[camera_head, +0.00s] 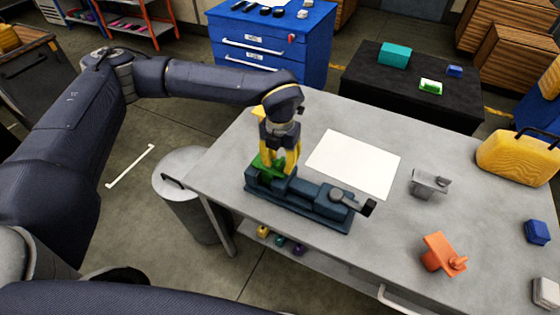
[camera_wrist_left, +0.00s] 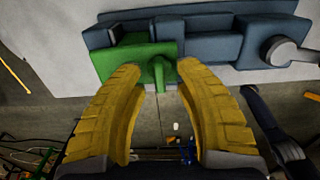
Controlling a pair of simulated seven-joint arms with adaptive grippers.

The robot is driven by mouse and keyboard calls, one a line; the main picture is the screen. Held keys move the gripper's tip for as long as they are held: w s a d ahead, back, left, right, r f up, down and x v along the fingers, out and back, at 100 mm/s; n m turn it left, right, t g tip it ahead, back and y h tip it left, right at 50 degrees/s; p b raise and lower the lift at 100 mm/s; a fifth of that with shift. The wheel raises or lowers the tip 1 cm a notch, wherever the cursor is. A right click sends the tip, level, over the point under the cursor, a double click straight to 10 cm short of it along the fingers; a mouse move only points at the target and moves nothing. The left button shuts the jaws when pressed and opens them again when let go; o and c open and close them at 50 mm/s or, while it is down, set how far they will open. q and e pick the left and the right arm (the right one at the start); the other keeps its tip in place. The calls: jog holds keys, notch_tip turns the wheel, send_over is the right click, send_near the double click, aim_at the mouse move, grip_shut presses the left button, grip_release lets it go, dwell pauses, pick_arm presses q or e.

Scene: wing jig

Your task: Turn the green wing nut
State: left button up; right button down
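The green wing nut (camera_wrist_left: 158,74) shows in the left wrist view as an upright tab on a green block (camera_wrist_left: 118,62). The block is at the left end of a dark blue jig (camera_head: 318,203) on the grey table. My left gripper (camera_head: 279,166) reaches down over that end. In the head view the fingers partly hide the green part. My right gripper is not in view.
A grey metal bracket (camera_head: 429,183), an orange part (camera_head: 441,254) and a yellow case (camera_head: 517,157) are farther right. The table's left edge is close to the jig.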

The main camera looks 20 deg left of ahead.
aim_at(280, 161)
pick_arm(q)
notch_tip(280, 161, up, 12)
dwell(0.6)
jog(key=shift+f, duration=0.1)
